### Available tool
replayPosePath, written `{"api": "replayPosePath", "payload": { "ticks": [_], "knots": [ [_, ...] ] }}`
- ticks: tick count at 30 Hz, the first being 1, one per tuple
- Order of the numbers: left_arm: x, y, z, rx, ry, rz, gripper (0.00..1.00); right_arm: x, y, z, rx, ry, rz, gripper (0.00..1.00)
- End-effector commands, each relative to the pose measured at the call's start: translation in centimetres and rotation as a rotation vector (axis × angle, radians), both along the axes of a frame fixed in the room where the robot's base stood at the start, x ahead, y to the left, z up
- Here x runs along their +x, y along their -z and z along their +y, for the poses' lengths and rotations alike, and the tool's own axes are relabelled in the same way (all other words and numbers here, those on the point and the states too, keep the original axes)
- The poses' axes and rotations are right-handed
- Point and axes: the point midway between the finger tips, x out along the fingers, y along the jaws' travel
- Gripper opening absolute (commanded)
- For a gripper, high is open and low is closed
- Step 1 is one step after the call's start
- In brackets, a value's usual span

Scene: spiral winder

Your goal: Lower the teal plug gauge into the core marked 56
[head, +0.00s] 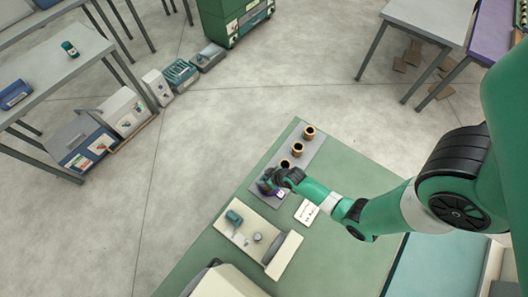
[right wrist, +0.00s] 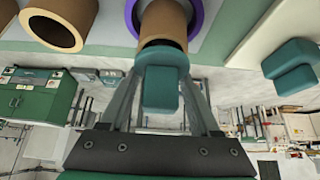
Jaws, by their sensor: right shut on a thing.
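My right gripper (head: 268,183) is over the front end of the row of cores. In the right wrist view its two fingers are shut on the teal plug gauge (right wrist: 162,80). The gauge lines up with a tan core (right wrist: 165,15) that has a purple ring (right wrist: 195,18) around it. Other dark-holed cores (head: 298,148) stand in the row, one also in the right wrist view (right wrist: 55,25). No 56 marking is readable. My left gripper is not in view.
The cores stand on a grey strip (head: 312,150) on the green table. A white board (head: 245,232) with a teal block (head: 234,217) lies close by, with a white card (head: 307,212) beside the strip. A cream housing (head: 225,282) stands at the front.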

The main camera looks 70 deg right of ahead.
Motion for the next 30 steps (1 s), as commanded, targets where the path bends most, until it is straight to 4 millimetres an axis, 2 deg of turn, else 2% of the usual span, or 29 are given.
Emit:
{"api": "replayPosePath", "payload": {
  "ticks": [4, 14, 15, 18, 20, 30],
  "knots": [
    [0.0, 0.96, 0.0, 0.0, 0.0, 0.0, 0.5, 0.03, 1.01, -0.01, 0.0, 0.0, -0.001, 0.05],
    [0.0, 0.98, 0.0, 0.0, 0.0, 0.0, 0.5, 0.03, 1.05, -0.01, 0.0, 0.0, -0.001, 0.05],
    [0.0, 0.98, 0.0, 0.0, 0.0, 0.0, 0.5, 0.03, 1.05, -0.01, 0.0, 0.0, -0.001, 0.68],
    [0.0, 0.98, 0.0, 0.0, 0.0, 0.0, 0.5, 0.03, 1.05, -0.01, 0.0, 0.0, -0.001, 0.86],
    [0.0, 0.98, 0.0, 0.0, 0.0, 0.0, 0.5, 0.03, 1.05, -0.01, 0.0, 0.0, -0.001, 0.97],
    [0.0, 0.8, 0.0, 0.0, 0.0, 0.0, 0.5, -0.13, 0.78, 0.05, 0.0, 0.0, 0.0, 0.98]
  ]
}}
